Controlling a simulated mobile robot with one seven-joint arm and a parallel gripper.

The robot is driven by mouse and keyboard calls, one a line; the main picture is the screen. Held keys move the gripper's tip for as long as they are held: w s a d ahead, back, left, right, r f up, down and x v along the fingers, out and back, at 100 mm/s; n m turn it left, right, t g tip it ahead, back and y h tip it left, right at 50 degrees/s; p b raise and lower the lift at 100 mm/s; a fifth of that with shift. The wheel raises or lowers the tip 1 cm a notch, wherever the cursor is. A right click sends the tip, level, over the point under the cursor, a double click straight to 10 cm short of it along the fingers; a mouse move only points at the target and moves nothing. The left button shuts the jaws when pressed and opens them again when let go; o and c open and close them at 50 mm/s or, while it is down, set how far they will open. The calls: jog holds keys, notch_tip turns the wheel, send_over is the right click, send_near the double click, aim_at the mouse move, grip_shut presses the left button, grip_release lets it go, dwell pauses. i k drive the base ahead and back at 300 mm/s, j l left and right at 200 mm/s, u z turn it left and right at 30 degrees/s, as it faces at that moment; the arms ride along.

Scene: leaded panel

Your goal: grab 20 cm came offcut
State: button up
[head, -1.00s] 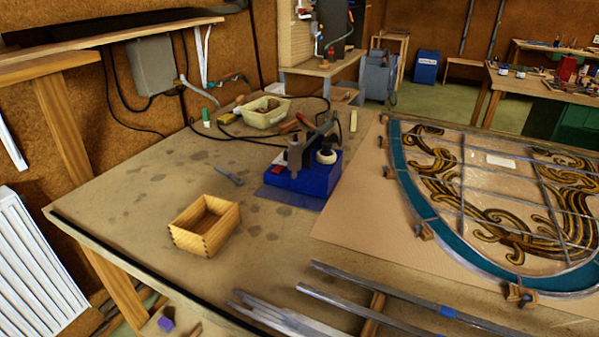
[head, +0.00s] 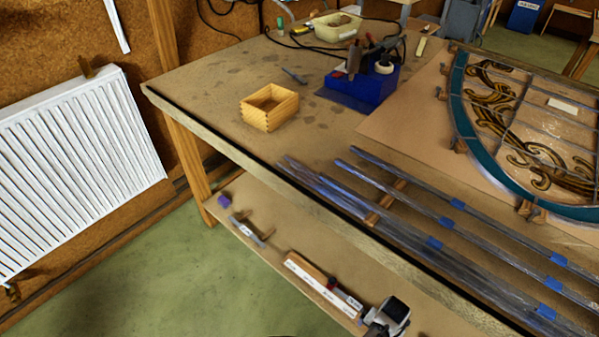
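Long grey came strips (head: 400,222) lie in bundles along the front of the bench, some with blue tape on them. They rest across small wooden battens. On the lower shelf, a short grey strip (head: 247,231) lies near the shelf's left end. It may be a came offcut, but I cannot tell its material or length. My gripper does not show in the head view.
The workbench (head: 215,95) carries an open wooden box (head: 269,107), a blue machine (head: 362,85) and a leaded panel (head: 530,120). The lower shelf (head: 268,258) holds a purple block (head: 224,200), a long labelled wooden tool (head: 322,283) and a black-and-white device (head: 388,315). Green floor (head: 215,285) is clear at left.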

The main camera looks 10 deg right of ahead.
aim_at(358, 306)
jog(key=k, duration=0.95)
